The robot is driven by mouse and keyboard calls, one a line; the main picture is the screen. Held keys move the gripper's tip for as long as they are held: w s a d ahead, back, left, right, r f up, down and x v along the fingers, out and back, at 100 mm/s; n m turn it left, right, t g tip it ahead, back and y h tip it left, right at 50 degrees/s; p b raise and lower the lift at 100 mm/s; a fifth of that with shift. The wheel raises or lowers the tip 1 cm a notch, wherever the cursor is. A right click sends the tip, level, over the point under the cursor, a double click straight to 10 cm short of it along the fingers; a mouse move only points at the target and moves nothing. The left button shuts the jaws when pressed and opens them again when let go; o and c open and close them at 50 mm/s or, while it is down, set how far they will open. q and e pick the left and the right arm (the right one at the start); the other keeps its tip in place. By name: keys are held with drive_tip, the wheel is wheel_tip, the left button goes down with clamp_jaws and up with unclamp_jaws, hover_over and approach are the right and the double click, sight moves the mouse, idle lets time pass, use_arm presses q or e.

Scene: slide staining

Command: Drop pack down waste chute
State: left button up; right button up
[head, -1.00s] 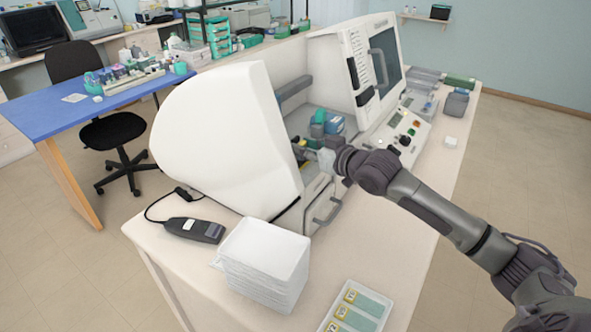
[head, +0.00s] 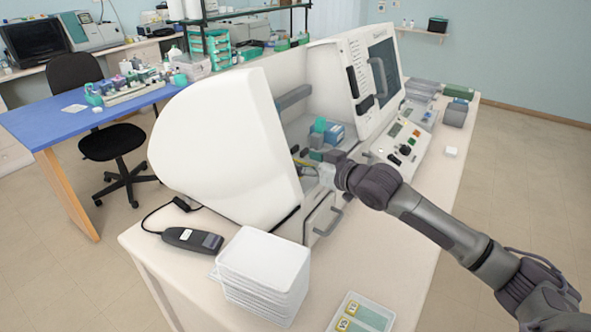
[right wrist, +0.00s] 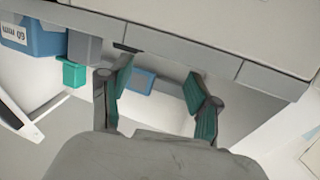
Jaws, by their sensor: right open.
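My right gripper (head: 322,172) is inside the open front of the white machine (head: 225,145). Its fingers show apart in the right wrist view (right wrist: 158,75), with teal pads. Nothing is clearly held between them. A small blue-rimmed piece (right wrist: 141,80) shows between the fingers, close to the left one; I cannot tell whether it is the pack or part of the machine. A blue labelled container (right wrist: 32,38) and a small teal container (right wrist: 73,73) are to the left. I cannot make out the waste chute for certain. My left gripper is not in view.
The machine's grey handle (head: 328,222) is just below my right gripper. A stack of white trays (head: 262,272), a black handheld device (head: 192,239) and a clear tray of labelled slides (head: 360,318) are on the near bench. A control panel (head: 405,138) is at right.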

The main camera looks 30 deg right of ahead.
drive_tip(key=v, duration=1.2)
drive_tip(key=shift+w, duration=0.1)
